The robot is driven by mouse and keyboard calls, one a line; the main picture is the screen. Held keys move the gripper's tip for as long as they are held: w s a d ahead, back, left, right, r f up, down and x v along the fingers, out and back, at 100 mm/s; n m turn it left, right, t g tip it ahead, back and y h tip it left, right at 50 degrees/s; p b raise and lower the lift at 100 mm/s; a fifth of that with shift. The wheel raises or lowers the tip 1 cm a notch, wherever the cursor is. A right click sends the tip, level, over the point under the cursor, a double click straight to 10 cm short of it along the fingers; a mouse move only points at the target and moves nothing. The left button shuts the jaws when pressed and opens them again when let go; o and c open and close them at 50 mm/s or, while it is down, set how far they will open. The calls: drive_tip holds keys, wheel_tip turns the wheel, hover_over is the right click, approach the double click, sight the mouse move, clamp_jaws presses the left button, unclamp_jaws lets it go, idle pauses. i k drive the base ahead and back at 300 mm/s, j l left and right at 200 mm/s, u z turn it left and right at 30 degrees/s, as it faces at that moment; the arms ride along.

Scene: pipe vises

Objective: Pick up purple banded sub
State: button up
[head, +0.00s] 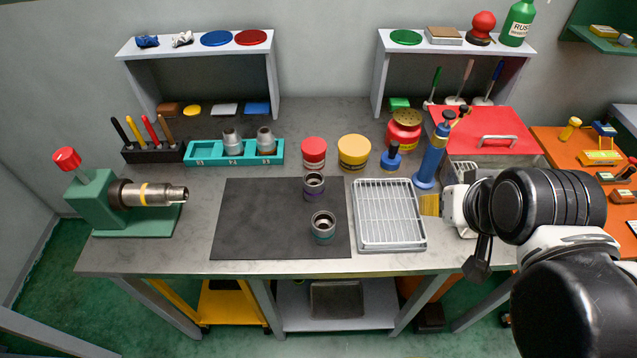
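The purple banded sub (314,186) is a short dark grey metal cylinder with a purple band. It stands upright on the dark mat (250,225), near the mat's back right corner, open end up. A similar sub with a teal band (323,226) stands in front of it on the mat. My arm comes in from the right, well apart from both subs. The dark end piece that seems to be my gripper (478,260) hangs near the table's front edge, right of the wire rack. Its fingers cannot be made out, nor whether it holds anything.
A wire rack tray (388,241) lies right of the mat, with a yellowish block (430,204) beside my arm. Red (314,150) and yellow (354,150) tubs stand behind the purple banded sub. A green vise (100,205) holds a pipe at left. The mat's left half is clear.

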sight(313, 181)
drive_tip(key=k+j+z, duration=0.2)
drive_tip(key=j+z, duration=0.25)
drive_tip(key=k+j+z, duration=0.2)
drive_tip(key=j+z, duration=0.25)
drive_tip(key=l, duration=0.1)
